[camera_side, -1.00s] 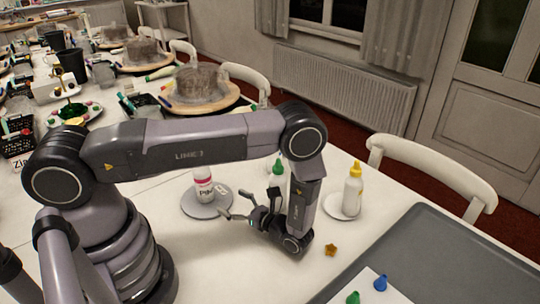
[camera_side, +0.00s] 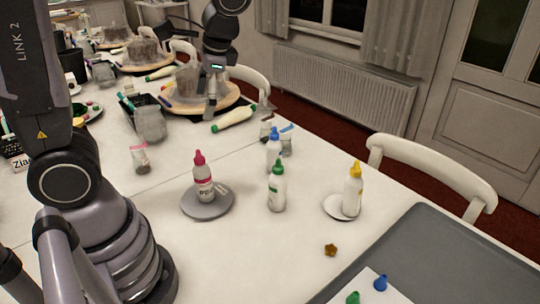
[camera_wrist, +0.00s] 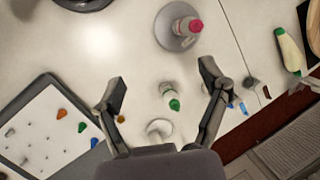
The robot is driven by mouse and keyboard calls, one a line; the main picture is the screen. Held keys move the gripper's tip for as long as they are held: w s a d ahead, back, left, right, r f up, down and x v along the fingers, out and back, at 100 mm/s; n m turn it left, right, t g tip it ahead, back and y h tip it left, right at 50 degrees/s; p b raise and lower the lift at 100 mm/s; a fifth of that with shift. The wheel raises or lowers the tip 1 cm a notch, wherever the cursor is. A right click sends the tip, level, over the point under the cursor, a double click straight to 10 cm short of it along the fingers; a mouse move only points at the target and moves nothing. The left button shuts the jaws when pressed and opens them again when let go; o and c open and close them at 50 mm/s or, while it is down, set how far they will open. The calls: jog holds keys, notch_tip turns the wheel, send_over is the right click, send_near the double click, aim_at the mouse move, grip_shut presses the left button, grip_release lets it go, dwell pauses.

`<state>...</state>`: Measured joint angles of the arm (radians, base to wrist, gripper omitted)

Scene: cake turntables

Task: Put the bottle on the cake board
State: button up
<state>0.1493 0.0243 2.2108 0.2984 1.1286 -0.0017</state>
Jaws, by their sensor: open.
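A bottle with a red cap (camera_side: 203,180) stands upright on a grey round board (camera_side: 190,207). A bottle with a yellow cap (camera_side: 352,192) stands on a smaller white round board (camera_side: 334,208). A green-capped bottle (camera_side: 277,192) and a blue-capped bottle (camera_side: 273,150) stand on the bare table between them. My gripper (camera_side: 211,112) is open and raised, fingers down, apart from these bottles. In the wrist view, the open gripper (camera_wrist: 162,72) frames the green-capped bottle (camera_wrist: 169,93) below, with nothing held. The right finger partly hides the blue-capped bottle.
A grey tray (camera_side: 440,250) with a white sheet and small nozzles lies at the right. A brown star-shaped piece (camera_side: 330,249) lies on the table. Wooden turntables and a large green-tipped bottle (camera_side: 234,118) are farther back. The front middle of the table is clear.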

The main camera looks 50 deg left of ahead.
jog(key=s+d+r+n+t+h, duration=0.1)
jog(key=s+r+n+t+h, duration=0.2)
jog(key=s+r+t, duration=0.3)
jog(key=shift+s+d+r+n+t, duration=0.3)
jog(key=shift+s+t, duration=0.4)
jog(key=shift+s, duration=1.05)
